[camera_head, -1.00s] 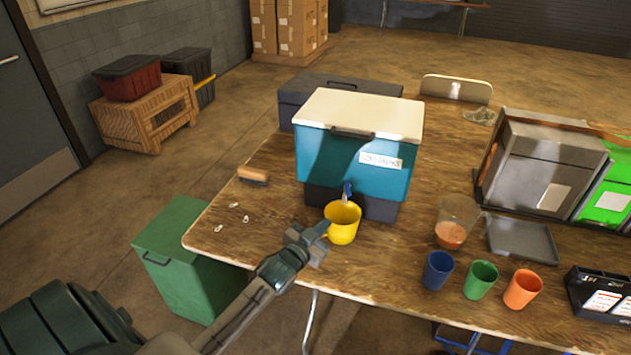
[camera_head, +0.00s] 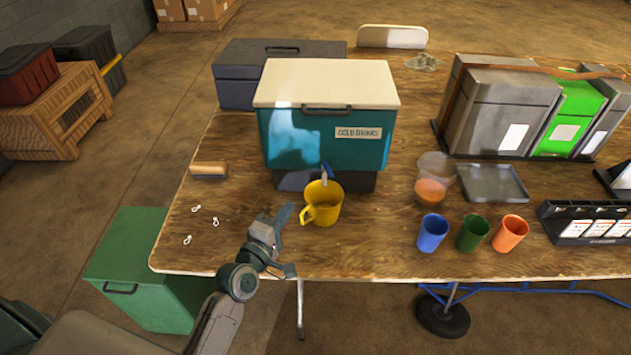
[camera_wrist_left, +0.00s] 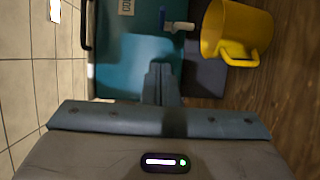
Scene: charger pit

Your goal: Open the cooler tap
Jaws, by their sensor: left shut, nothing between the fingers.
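The teal cooler (camera_head: 300,138) with a white lid and a "COLD DRINKS" label stands on the wooden table (camera_head: 385,255). Its tap (camera_head: 325,172) has a blue lever and a pale spout low on the front. It also shows in the left wrist view (camera_wrist_left: 177,25). A yellow mug (camera_head: 324,205) stands upright below the tap and partly hides the cooler's dark base. My left gripper (camera_head: 284,213) is shut and empty, left of the mug and in front of the cooler, apart from the tap. In the left wrist view its closed fingers (camera_wrist_left: 160,82) point toward the cooler front. My right gripper is not in view.
A brush (camera_head: 209,170) and several small pale pieces (camera_head: 215,221) lie left of the cooler. A clear cup with orange liquid (camera_head: 433,182), blue (camera_head: 432,232), green (camera_head: 473,233) and orange (camera_head: 510,233) cups stand to the right. A green bin (camera_head: 150,265) stands beside the table.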

